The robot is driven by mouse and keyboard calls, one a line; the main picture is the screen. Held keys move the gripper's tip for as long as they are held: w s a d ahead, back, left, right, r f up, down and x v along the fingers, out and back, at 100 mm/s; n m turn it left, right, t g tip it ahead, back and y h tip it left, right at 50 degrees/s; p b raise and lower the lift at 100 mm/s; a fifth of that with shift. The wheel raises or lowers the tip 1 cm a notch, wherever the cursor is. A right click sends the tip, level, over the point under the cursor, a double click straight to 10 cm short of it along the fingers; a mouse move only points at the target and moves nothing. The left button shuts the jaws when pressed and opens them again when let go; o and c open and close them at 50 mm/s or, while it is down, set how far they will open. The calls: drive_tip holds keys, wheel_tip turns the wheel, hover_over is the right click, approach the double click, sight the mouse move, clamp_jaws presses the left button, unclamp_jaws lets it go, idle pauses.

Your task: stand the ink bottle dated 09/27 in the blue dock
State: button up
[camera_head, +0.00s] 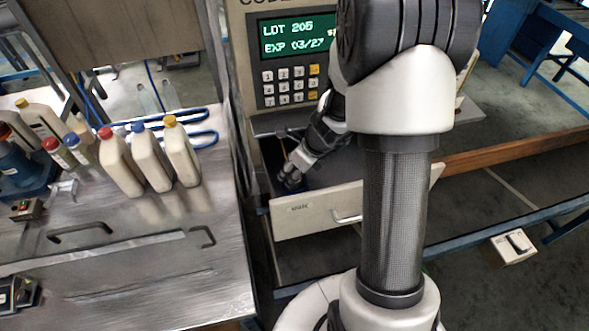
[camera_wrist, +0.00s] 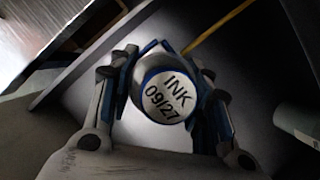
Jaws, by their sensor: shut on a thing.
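The ink bottle (camera_wrist: 168,94) shows its round white cap end, marked INK 09/27, in the wrist view. My gripper (camera_wrist: 166,100) is shut on it, with one finger on each side. In the head view my gripper (camera_head: 291,178) reaches down into the open drawer under the coder; the bottle cannot be made out there. A blue edge (camera_wrist: 150,47) shows just behind the bottle; I cannot tell whether it is the blue dock or whether the bottle stands in it.
The drawer front (camera_head: 320,212) stands pulled out below the coder's keypad (camera_head: 290,86). A yellow line (camera_wrist: 218,27) runs behind the bottle. A pale cylinder (camera_wrist: 296,124) lies at the right. Several capped bottles (camera_head: 120,160) stand on the metal bench (camera_head: 130,250) at left.

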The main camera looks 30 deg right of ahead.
drive_tip(key=o, duration=1.3)
drive_tip(key=v, duration=1.2)
